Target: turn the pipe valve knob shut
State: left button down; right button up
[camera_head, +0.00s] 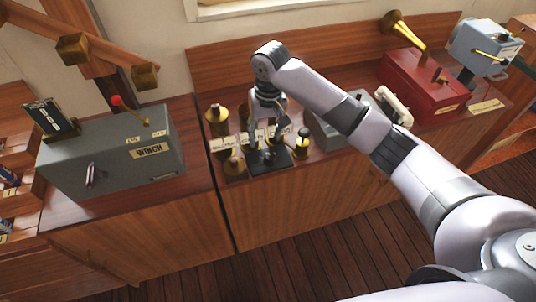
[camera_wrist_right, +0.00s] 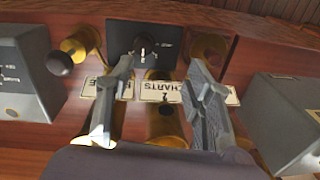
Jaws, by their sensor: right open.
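A dark round knob with a white pointer (camera_wrist_right: 142,50) sits on a black panel (camera_wrist_right: 118,36) at the top middle of the right wrist view. The same panel shows in the head view (camera_head: 279,165), partly covered by my right gripper. Brass pipe fittings stand around it; one at the left of the wrist view has a black knob (camera_wrist_right: 60,63). I cannot tell which knob is the pipe valve's. My right gripper (camera_head: 268,148) points down over the fittings. In the wrist view its two fingers (camera_wrist_right: 160,85) are apart with nothing held between them. My left gripper is out of view.
White label cards (camera_wrist_right: 166,92), one reading "CHARTS", lie among the fittings. A grey winch box (camera_head: 115,165) with a red-tipped lever stands left. A grey box (camera_head: 328,134) stands close right of the gripper, with a red box (camera_head: 425,88) and brass horn beyond.

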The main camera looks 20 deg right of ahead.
notch_tip(320, 180, up, 5)
jog(key=m, duration=0.1)
send_over(270, 156)
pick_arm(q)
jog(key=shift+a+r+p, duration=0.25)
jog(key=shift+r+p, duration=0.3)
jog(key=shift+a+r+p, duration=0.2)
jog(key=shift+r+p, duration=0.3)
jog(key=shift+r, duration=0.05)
pick_arm(e)
jog(key=shift+h, duration=0.3)
notch_tip(270, 156, down, 17)
jog(key=shift+f, duration=0.1)
jog(key=shift+c, duration=0.3)
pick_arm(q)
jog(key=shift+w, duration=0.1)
pick_arm(e)
grip_shut()
